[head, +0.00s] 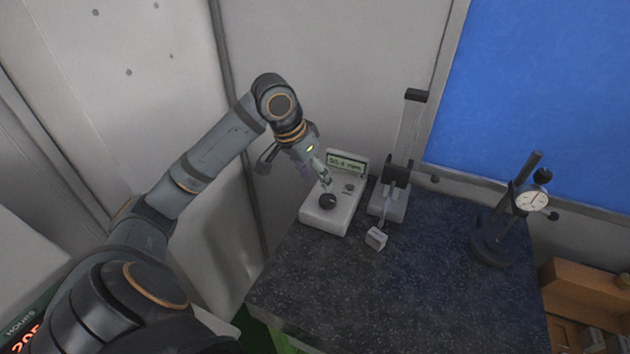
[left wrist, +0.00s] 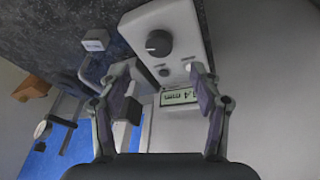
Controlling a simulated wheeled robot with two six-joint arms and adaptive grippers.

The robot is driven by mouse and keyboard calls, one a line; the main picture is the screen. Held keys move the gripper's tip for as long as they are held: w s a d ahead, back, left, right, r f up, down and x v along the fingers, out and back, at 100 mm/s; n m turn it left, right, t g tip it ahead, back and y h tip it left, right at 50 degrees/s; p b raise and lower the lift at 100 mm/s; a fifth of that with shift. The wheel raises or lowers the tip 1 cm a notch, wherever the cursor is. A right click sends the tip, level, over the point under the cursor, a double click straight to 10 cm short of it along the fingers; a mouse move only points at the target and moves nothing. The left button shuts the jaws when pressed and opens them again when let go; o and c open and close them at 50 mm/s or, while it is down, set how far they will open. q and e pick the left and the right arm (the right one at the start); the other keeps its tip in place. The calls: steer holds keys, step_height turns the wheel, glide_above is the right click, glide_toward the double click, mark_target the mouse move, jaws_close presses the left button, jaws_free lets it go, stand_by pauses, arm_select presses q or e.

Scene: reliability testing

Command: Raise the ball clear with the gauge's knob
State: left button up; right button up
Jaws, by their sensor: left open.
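A white instrument box (head: 313,214) with a small lit display (head: 346,163) and a round black knob (head: 328,201) stands at the bench's back left. The same knob (left wrist: 158,43) and display (left wrist: 178,97) show in the left wrist view. My left gripper (head: 325,182) is over the box. In the wrist view its two fingers (left wrist: 163,76) are apart, nothing between them is held, and the knob lies beyond the fingertips. I cannot single out a separate ball. My right gripper is not in view.
A device with an upright post (head: 413,110) and a lever stands just right of the box, close to my left gripper. A small pale block (head: 376,238) is in front of it. The dark speckled bench (head: 400,300) is clear at the front. Walls stand behind.

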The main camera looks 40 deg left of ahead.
mark_target(328, 198)
arm_select(q)
steer(key=shift+m+y, duration=0.4)
steer(key=p+x, duration=0.1)
steer(key=x, duration=0.1)
steer(key=p+x, duration=0.1)
steer(key=x, duration=0.2)
steer(key=p+x, duration=0.1)
steer(key=x, duration=0.1)
steer(key=shift+w+d+f, duration=0.15)
steer(key=shift+d, duration=0.2)
steer(key=shift+w+d+f+t, duration=0.1)
steer(key=shift+f+t, duration=0.2)
steer(key=shift+d+f, duration=0.1)
steer(key=shift+f, duration=0.1)
steer(key=shift+w+f, duration=0.1)
steer(key=c, duration=1.1)
steer(key=shift+c, duration=0.2)
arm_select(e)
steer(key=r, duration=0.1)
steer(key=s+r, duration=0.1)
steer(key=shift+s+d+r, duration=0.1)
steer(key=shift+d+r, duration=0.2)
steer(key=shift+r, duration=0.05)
